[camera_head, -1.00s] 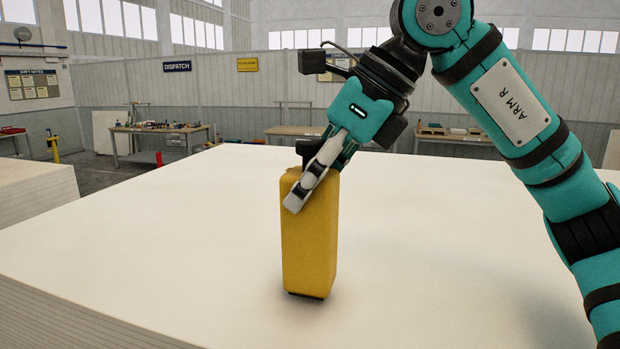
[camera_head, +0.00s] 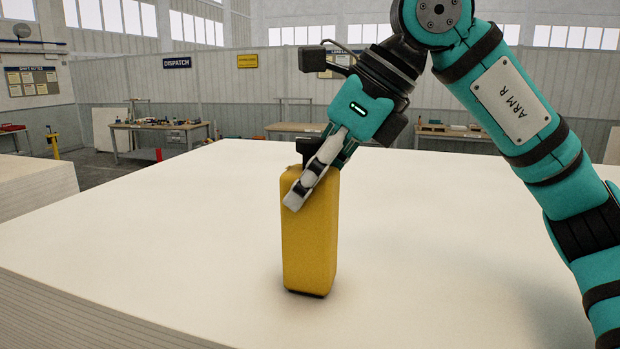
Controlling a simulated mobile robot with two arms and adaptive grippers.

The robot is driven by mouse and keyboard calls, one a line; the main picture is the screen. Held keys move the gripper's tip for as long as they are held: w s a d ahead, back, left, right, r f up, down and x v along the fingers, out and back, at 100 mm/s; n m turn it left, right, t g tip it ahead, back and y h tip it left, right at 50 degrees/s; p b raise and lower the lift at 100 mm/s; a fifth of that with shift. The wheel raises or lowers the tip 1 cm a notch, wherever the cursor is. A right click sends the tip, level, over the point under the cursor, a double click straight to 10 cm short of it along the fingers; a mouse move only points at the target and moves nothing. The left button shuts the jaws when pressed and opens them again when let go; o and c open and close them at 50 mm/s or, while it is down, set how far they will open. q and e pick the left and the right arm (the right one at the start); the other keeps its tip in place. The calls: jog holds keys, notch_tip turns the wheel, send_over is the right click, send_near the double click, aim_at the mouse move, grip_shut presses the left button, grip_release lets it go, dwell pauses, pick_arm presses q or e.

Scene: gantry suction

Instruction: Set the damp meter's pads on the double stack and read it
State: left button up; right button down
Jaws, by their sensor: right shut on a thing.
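The damp meter (camera_head: 310,245) is a tall yellow block with a dark base, upright on or just over the pale top of the large stack (camera_head: 170,240). I cannot tell whether its pads touch the surface; its underside and any readout are hidden. My right gripper (camera_head: 302,190) comes down from the upper right and is shut on the top of the meter, where a dark part shows behind the fingers. My left gripper is not in view.
A lower pale stack (camera_head: 35,185) stands at the left, across a gap. Workbenches (camera_head: 160,135) with small items stand along the back wall. The stack top around the meter is clear.

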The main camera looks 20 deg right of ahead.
jog(key=shift+c, duration=2.2)
grip_release()
jog(key=v, duration=1.2)
jog(key=shift+s, duration=0.15)
